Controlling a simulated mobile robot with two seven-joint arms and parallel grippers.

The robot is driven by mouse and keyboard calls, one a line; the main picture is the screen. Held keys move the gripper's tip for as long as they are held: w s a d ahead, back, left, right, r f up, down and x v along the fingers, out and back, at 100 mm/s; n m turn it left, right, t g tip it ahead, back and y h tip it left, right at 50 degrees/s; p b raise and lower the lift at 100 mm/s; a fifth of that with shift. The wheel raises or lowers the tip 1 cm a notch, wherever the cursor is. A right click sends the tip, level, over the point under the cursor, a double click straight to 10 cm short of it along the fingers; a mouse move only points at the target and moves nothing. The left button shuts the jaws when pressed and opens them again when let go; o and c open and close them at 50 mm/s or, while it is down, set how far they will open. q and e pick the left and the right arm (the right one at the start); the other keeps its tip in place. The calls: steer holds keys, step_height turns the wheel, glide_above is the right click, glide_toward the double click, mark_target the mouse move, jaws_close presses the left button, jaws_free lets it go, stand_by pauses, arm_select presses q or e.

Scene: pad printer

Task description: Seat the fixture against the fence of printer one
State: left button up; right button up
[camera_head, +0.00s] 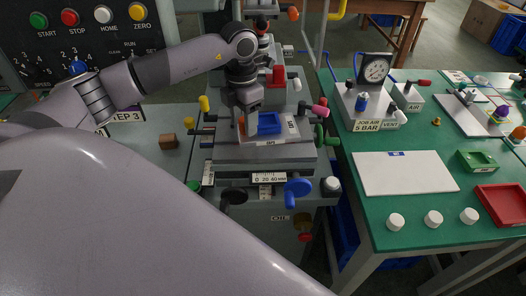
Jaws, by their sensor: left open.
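A small blue fixture (268,123) lies on the light plate of the printer's table (290,152) in the middle of the view. My left gripper (246,122) is open and points down at the left side of the fixture. Its fingers overlap the fixture's left edge in the picture, and I cannot tell whether they touch it. The fence is hard to make out at this size, so I cannot tell whether the fixture is against it.
Several coloured knobs surround the printer table, including a blue handwheel (298,190) and a pink knob (319,110). A brown block (168,141) sits to the left. The green bench (372,215) at right carries a gauge (375,70) and a white sheet (405,175).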

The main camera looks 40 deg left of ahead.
arm_select(q)
steer(key=shift+r, duration=0.1)
jaws_close()
steer(key=shift+r, duration=0.15)
steer(key=shift+r+p, duration=2)
steer(key=shift+r, duration=0.35)
